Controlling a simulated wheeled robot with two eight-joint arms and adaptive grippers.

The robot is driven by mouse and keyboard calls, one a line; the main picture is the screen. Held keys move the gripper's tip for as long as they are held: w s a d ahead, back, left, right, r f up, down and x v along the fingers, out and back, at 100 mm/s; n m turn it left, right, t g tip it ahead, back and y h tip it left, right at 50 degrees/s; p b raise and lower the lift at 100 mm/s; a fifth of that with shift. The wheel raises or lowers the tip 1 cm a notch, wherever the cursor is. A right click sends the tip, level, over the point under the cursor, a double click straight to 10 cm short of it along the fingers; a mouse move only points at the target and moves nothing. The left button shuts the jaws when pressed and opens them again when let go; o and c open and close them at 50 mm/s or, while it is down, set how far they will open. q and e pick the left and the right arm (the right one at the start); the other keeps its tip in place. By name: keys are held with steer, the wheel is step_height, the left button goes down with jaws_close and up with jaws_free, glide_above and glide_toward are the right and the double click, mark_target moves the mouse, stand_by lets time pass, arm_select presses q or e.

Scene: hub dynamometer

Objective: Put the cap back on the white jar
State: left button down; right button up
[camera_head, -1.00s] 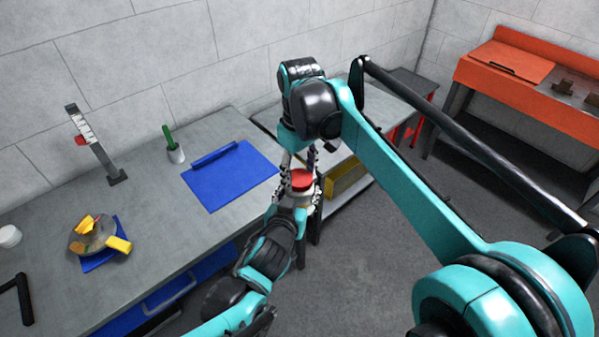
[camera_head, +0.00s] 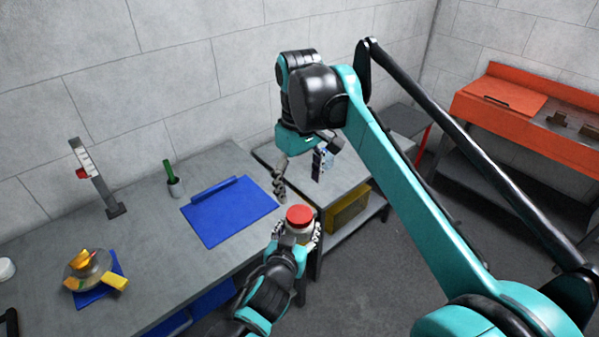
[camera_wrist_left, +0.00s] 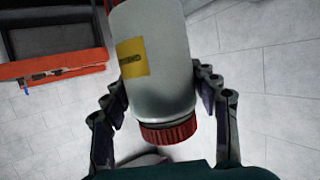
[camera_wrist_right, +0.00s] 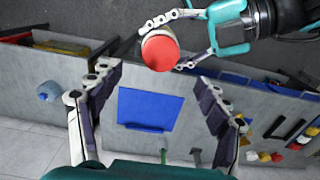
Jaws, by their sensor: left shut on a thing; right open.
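The white jar (camera_wrist_left: 160,75), with a yellow label, is in my left gripper (camera_head: 297,236), whose fingers close on both sides of it. The red cap (camera_head: 299,214) sits on the jar's mouth and looks level in the head view. In the left wrist view the cap (camera_wrist_left: 168,131) is against the jar's end; whether it is screwed tight I cannot tell. My right gripper (camera_head: 300,180) is open and empty, just above the cap and apart from it. In the right wrist view the cap (camera_wrist_right: 160,50) lies beyond the spread fingers.
A blue mat (camera_head: 228,212) lies on the grey bench left of the jar. A yellow bin (camera_head: 347,212) sits under the far table.

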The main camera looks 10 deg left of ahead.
steer(key=shift+r, duration=1.7)
steer(key=s+d+f+m+t, duration=0.1)
steer(key=s+d+f+m, duration=0.15)
steer(key=d, duration=0.45)
steer(key=s+d+f+m+t, duration=0.1)
steer(key=d+f+m+t, duration=0.15)
steer(key=d, duration=0.35)
steer(key=s+d+f+m+t, duration=0.2)
steer(key=s+d+f, duration=0.3)
steer(key=f, duration=0.3)
steer(key=s+d+f+m+t, duration=0.1)
steer(key=s+d+f+m, duration=0.2)
steer(key=s+d+f, duration=0.2)
step_height(320, 180, down, 3)
steer(key=d, duration=0.2)
steer(key=shift+s+d+t, duration=0.35)
steer(key=shift+s, duration=0.05)
